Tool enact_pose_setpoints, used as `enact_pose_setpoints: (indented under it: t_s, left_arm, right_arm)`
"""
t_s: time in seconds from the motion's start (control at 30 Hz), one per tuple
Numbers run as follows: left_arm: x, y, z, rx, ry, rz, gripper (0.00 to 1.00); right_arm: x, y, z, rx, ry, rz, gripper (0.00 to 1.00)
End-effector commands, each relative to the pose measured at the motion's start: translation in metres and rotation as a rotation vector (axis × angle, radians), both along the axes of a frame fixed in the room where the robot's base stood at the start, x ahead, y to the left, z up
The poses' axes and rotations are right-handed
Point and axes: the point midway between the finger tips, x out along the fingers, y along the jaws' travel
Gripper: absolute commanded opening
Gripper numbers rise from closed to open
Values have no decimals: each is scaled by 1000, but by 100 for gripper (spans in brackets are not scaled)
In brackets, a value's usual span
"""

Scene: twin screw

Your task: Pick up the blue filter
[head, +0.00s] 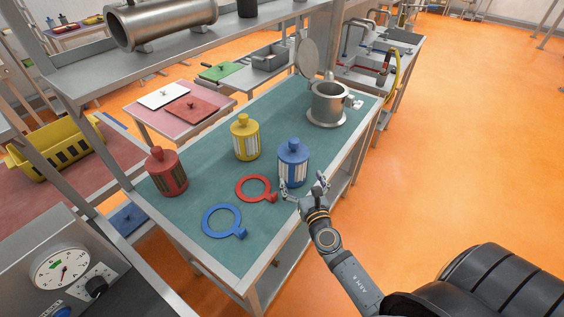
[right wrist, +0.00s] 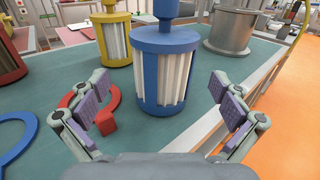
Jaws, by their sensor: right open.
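The blue filter (head: 293,163) stands upright on the green-topped table, near its right edge. It has a blue cap with a knob, a blue base and white pleats. In the right wrist view the blue filter (right wrist: 165,75) stands just beyond and between the open fingers. My right gripper (head: 305,189) is open and empty at the near side of the filter. In the wrist view its fingers (right wrist: 158,118) are spread on either side, with no visible contact. My left gripper is not in view.
A yellow filter (head: 245,140) and a red filter (head: 167,173) stand to the left. A red ring (head: 241,191) and a blue ring (head: 205,222) lie on the table (head: 270,222). A steel pot (head: 328,103) with its lid open stands behind.

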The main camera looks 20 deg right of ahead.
Motion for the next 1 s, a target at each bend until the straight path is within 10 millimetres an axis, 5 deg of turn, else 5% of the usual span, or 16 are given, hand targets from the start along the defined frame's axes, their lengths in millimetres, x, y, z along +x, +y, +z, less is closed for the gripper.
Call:
enact_pose_setpoints:
  t_s: [0.23,0.53,0.8,1.0]
  left_arm:
    - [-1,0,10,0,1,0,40]
    - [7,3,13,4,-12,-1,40]
    - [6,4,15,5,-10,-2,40]
    - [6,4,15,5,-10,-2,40]
  right_arm:
    - [39,-7,2,4,-1,0,100]
    - [57,-10,0,6,0,-1,100]
    - [99,-18,-1,6,0,0,100]
    - [103,-19,-2,7,2,0,100]
